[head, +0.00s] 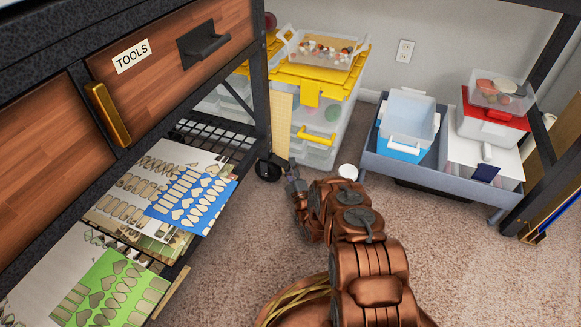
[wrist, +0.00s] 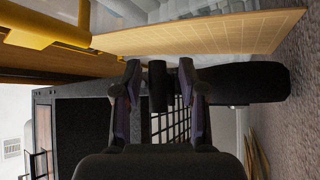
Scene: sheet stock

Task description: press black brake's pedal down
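The black caster (head: 268,168) stands on the carpet under the near post of the tool cabinet, and my gripper (head: 291,172) is close beside it on the right. In the wrist view the dark rounded caster (wrist: 245,82) shows beyond the right finger. A narrow black part (wrist: 157,88), which looks like the brake's pedal, shows between the fingertips of my gripper (wrist: 160,75). The fingers are apart, with small gaps on both sides of this part. Whether they touch it, and the pedal's tilt, I cannot tell. In the head view the pedal is not distinguishable.
A tan perforated sheet (head: 283,122) stands upright just behind the caster, before a clear bin with yellow trim (head: 325,125). A grey cart (head: 435,165) with bins is to the right. Sheets of cut shapes (head: 190,200) lie on the cabinet's lower shelf. Carpet (head: 480,260) is free at right.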

